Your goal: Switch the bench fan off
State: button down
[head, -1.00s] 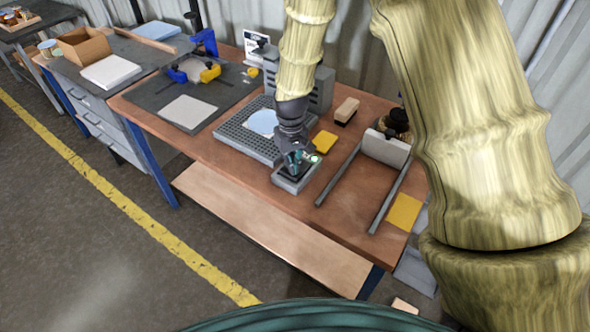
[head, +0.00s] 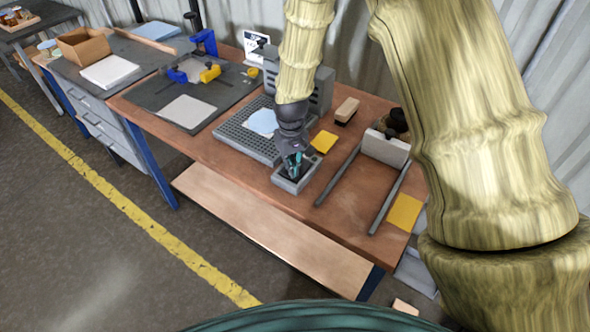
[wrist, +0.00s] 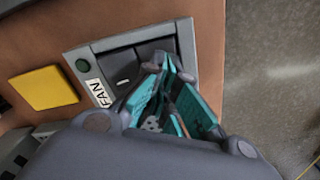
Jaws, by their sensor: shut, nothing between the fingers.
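The fan switch box (head: 280,182) is a grey box near the front edge of the brown bench. In the wrist view its face (wrist: 72,52) shows a white FAN label (wrist: 98,92), a dark rocker (wrist: 122,68) and a round dark green lamp (wrist: 83,65) that looks unlit. My gripper (head: 294,172) is shut and empty, pointing down at the box. In the wrist view its fingertips (wrist: 168,66) are over the right end of the rocker and hide part of it. Whether they touch it I cannot tell.
A perforated grey plate (head: 232,135) with a pale blue piece lies left of the box. A grey housing (head: 322,90) stands behind. A yellow pad (head: 324,141), a brush-like block (head: 346,110) and a two-railed frame (head: 338,178) are nearby. Bare bench lies in front.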

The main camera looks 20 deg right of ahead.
jog(key=shift+r, duration=0.1)
notch_tip(320, 180, up, 7)
jog(key=p, duration=0.5)
dwell(0.5)
dwell(0.4)
